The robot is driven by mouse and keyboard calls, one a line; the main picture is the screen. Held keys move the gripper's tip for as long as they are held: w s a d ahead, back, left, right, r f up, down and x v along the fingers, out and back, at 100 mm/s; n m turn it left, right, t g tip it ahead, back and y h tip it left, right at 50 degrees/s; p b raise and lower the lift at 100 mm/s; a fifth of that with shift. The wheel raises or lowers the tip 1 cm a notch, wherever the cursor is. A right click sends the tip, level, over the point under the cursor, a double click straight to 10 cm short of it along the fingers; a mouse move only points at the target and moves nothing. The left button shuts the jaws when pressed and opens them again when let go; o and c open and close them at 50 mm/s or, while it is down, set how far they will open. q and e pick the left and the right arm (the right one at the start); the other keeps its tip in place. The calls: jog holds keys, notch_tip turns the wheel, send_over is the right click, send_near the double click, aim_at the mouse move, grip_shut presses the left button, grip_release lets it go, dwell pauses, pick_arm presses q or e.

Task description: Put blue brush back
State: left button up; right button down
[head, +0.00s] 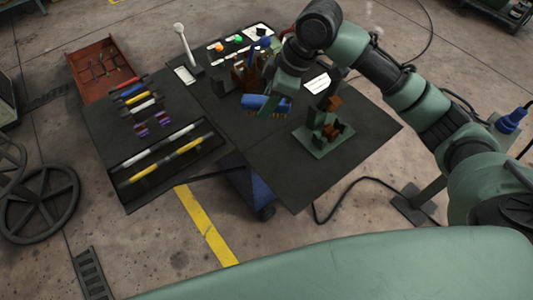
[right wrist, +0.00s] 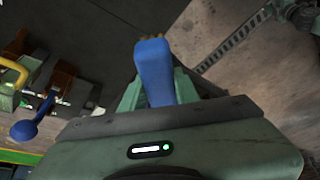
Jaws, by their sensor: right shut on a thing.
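The blue brush (head: 267,103) is held by my right gripper (head: 270,97) above the dark table, near its middle. Yellowish bristle spots show along its lower edge in the head view. In the right wrist view the blue handle (right wrist: 155,70) stands up between the green fingers of my right gripper (right wrist: 158,92), which are shut on it. The brush's far side is hidden by the gripper. My left gripper is in neither view.
A green fixture with brown blocks (head: 320,144) stands at the right. Coloured tools (head: 140,98) and a tray with long rods (head: 160,160) lie at the left. A red bin (head: 98,70) stands behind. A control panel (head: 237,46) and upright lever (head: 184,46) are at the back.

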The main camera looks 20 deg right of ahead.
aim_at(263, 156)
notch_tip(263, 156, down, 19)
jog(key=shift+r+p, duration=0.1)
jog(key=shift+p, duration=1.15)
jog(key=shift+f, duration=0.4)
jog(key=c, duration=1.1)
grip_release()
jog(key=shift+f, duration=0.15)
jog(key=shift+o, duration=0.2)
jog(key=b+v, duration=0.1)
jog(key=v, duration=1.1)
jog(key=shift+r, duration=0.25)
